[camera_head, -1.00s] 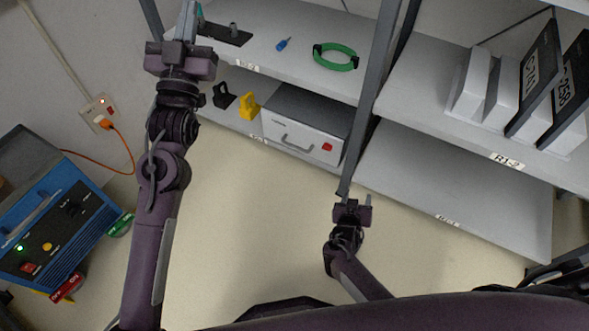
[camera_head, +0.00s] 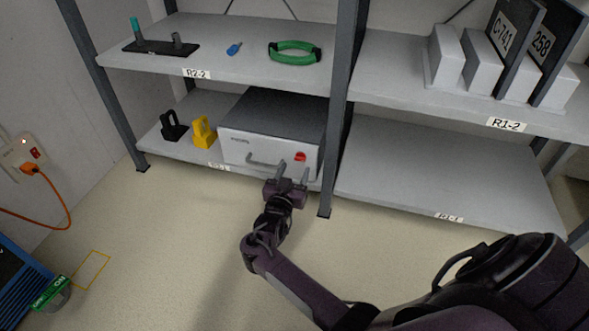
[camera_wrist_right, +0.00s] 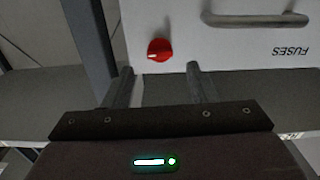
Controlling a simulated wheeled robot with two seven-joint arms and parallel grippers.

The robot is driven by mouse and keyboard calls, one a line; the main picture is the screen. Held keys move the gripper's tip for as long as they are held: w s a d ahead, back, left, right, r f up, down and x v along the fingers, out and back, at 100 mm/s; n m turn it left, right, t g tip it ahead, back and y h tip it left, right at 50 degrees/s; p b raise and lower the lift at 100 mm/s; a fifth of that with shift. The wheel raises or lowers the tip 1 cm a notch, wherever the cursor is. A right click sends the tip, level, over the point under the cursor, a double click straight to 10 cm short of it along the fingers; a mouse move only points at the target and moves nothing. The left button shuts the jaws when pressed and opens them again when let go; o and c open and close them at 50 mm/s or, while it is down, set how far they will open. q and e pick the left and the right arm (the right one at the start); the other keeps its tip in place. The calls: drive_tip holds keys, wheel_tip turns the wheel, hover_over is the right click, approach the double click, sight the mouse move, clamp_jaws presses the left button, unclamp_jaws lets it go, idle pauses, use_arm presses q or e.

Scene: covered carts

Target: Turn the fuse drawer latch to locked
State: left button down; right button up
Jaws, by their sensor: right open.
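The fuse drawer (camera_head: 240,150) is a white-fronted box with a dark top on the lower left shelf. It has a grey bar handle (camera_head: 265,160) and a red round latch knob (camera_head: 300,157) at the right of its front. The right wrist view shows the drawer upside down, with the word FUSES, the handle (camera_wrist_right: 255,19) and the red latch (camera_wrist_right: 159,50) with a pale pointer mark towards the left. My right gripper (camera_head: 294,172) is open and empty, just in front of and below the latch. In the wrist view its two fingers (camera_wrist_right: 161,72) stand apart, short of the latch. My left gripper is out of view.
A yellow padlock-shaped item (camera_head: 203,133) and a black one (camera_head: 173,127) stand left of the drawer. A shelf post (camera_head: 333,150) rises close to the drawer's right. The lower right shelf (camera_head: 430,180) is empty.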

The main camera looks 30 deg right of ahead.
sight(299, 159)
drive_tip(key=shift+b+x, duration=0.7)
drive_tip(key=shift+x, duration=1.3)
drive_tip(key=c, duration=1)
